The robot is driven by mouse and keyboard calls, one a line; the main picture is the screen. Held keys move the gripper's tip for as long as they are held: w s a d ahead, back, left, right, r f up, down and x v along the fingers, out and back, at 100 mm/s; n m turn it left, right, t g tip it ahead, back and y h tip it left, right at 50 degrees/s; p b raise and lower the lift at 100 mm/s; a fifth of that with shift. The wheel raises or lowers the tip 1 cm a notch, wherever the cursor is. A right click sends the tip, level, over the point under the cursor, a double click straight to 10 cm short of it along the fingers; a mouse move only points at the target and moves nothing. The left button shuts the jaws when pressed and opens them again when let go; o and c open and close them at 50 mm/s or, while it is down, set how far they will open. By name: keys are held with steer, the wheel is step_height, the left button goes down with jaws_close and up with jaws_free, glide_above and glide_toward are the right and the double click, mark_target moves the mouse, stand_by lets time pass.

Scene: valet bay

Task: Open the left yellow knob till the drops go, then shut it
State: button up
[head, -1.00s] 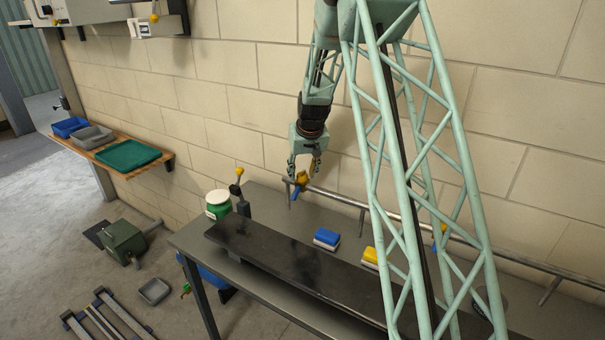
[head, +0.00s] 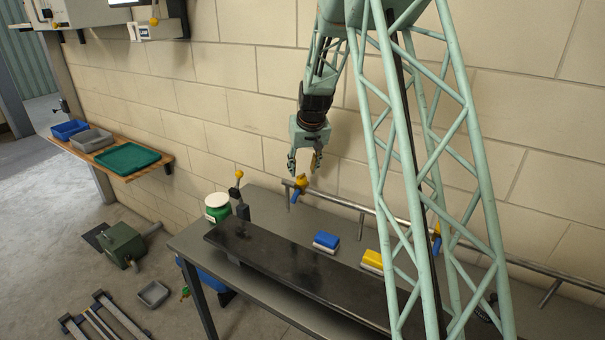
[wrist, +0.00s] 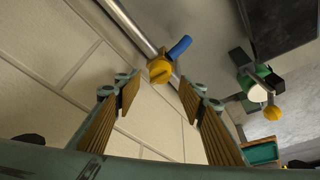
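The left yellow knob (head: 300,182) sits at the left end of a grey pipe along the wall, with a blue spout below it. In the wrist view the knob (wrist: 159,71) lies just beyond the fingertips, roughly between them, with the blue spout (wrist: 180,47) beside it. My gripper (head: 304,166) is open and empty above the knob, apart from it; its two ribbed fingers (wrist: 158,94) stand wide apart in the wrist view. A second valve (head: 437,240) farther right is partly hidden by my arm. I cannot make out any drops.
A dark bench plate (head: 290,262) lies below the pipe. A blue sponge (head: 326,240) and a yellow sponge (head: 372,260) lie behind it. A green-and-white jar (head: 217,207) and a yellow-topped lever (head: 239,176) stand to the left. The wall is close behind the gripper.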

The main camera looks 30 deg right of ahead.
steer(key=v, duration=0.7)
steer(key=shift+s+r, duration=0.1)
steer(key=shift+r, duration=0.05)
stand_by(0.7)
steer(key=s+a+r+b, duration=0.2)
steer(key=s+a+r, duration=0.35)
steer(key=s, duration=0.35)
steer(key=s+a+r+n+b, duration=0.1)
steer(key=s+a+r, duration=0.3)
steer(key=s+a, duration=0.3)
steer(key=s+a+r+b, duration=0.2)
steer(key=s+a+r, duration=0.2)
steer(key=s, duration=0.6)
steer(key=s+a+f+b, duration=0.1)
steer(key=s+a, duration=0.2)
steer(key=s, duration=0.7)
steer(key=s+a+f+n+b, duration=0.1)
steer(key=s+a+b, duration=0.1)
steer(key=s, duration=0.9)
steer(key=s+a+f+y+b, duration=0.1)
steer(key=s+a+f, duration=0.1)
steer(key=s, duration=0.9)
steer(key=shift+a+n, duration=0.3)
steer(key=shift+a, duration=0.5)
